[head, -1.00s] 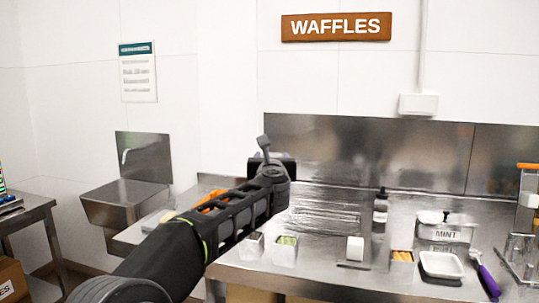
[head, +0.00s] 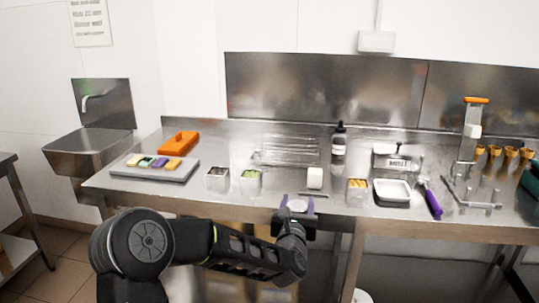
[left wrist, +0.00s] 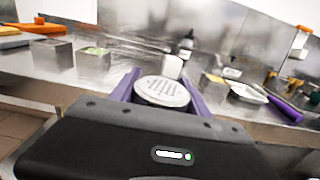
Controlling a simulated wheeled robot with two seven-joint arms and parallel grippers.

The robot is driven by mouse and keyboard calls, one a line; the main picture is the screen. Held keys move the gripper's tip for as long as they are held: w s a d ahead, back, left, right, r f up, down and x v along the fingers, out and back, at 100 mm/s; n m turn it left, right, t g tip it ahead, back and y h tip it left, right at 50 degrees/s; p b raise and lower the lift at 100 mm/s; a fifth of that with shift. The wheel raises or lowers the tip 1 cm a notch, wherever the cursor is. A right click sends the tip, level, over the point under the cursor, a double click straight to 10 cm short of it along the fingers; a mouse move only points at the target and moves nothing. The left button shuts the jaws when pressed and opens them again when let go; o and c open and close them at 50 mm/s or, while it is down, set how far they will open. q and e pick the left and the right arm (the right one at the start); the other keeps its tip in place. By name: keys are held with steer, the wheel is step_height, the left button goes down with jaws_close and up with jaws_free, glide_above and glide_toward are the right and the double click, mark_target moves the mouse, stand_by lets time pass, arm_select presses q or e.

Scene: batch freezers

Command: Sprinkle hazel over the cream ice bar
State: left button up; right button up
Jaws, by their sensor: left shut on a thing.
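My left gripper (head: 297,207) is at the counter's front edge, below the white block. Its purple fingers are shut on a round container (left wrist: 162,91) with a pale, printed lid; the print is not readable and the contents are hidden. Several colored bars lie on a grey tray (head: 180,176) at the counter's left. The leftmost, pale one (head: 137,160) looks like the cream ice bar; green, purple and orange-yellow bars lie beside it. The gripper is well to the right of the tray. My right gripper is not in view.
An orange tray (head: 181,142) lies behind the bars. Small tubs with brown (head: 217,177), green (head: 250,183) and orange (head: 357,192) contents line the counter front, with a white block (head: 314,178) among them. A dark bottle (head: 339,140) stands behind. A purple-handled scoop (head: 431,200) lies right.

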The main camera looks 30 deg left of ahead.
arm_select(q)
steer(key=s+d+f+m+t+h, duration=0.1)
steer(key=s+d+f+m+h, duration=0.2)
steer(key=s+d+f+h, duration=0.2)
steer(key=s+d+f, duration=0.3)
steer(key=d+f, duration=0.2)
steer(key=d, duration=0.1)
steer(key=shift+s+d+m+h+p, duration=0.2)
steer(key=shift+s+m+h+p, duration=0.1)
steer(key=shift+m+h+p, duration=0.1)
